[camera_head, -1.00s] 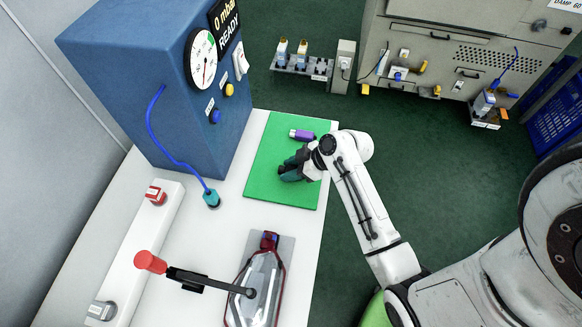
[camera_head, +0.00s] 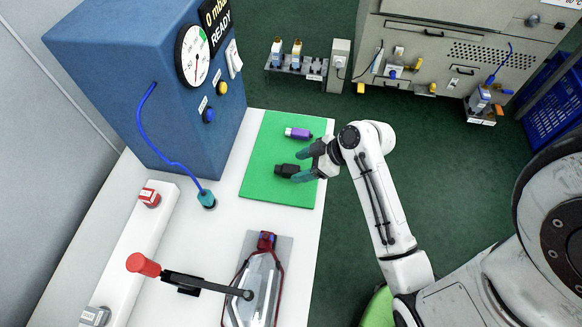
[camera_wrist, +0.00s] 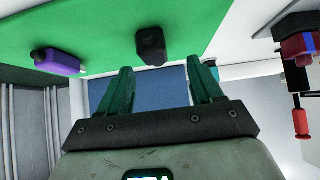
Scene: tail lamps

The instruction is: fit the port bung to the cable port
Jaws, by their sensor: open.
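Two small parts lie on the green mat (camera_head: 262,180): a black plug-like piece (camera_head: 287,170) and a purple one with a pale end (camera_head: 298,134). I cannot tell for sure which is the port bung. My gripper (camera_head: 302,166) is open and empty, just right of the black piece. In the wrist view the black piece (camera_wrist: 150,45) lies beyond the gap between my open fingers (camera_wrist: 162,88), and the purple part (camera_wrist: 56,62) is off to the left. The tail lamp (camera_head: 258,285) sits in its fixture at the table's front. Its cable port is not clear to me.
A clamp with a red handle (camera_head: 143,264) reaches over to the lamp. A blue cabinet with a gauge (camera_head: 193,55) stands at the back left, its blue hose ending at a teal fitting (camera_head: 206,198) on the white table (camera_head: 225,225). A white rail with a red button (camera_head: 149,197) runs along the left.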

